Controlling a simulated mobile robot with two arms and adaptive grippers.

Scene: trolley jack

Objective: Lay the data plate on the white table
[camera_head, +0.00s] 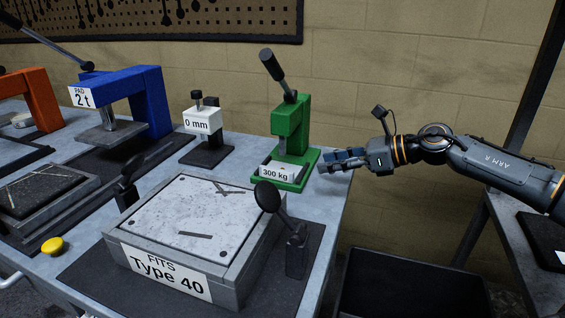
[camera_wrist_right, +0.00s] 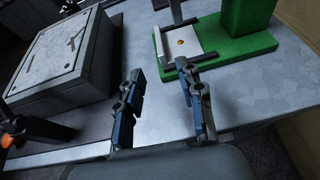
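A small pale plate with a yellow-orange dot (camera_wrist_right: 181,42) lies in a grey holder on the base of the green press in the right wrist view; I cannot tell if it is the data plate. The green press (camera_head: 292,130) carries a 300 kg label in the head view. My right gripper (camera_head: 345,160) is just right of this press. In the right wrist view my right gripper (camera_wrist_right: 160,105) has its fingers apart with nothing between them, above the pale grey bench top. My left gripper is not in view. I cannot identify a white table for certain.
The grey bench (camera_head: 322,215) also bears a Type 40 block (camera_head: 190,225), a 0 mm stand (camera_head: 204,125), a blue press (camera_head: 150,92) and a yellow button (camera_head: 52,245). A dark bin (camera_head: 410,285) stands below, right of the bench. Another grey surface (camera_head: 520,255) is at far right.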

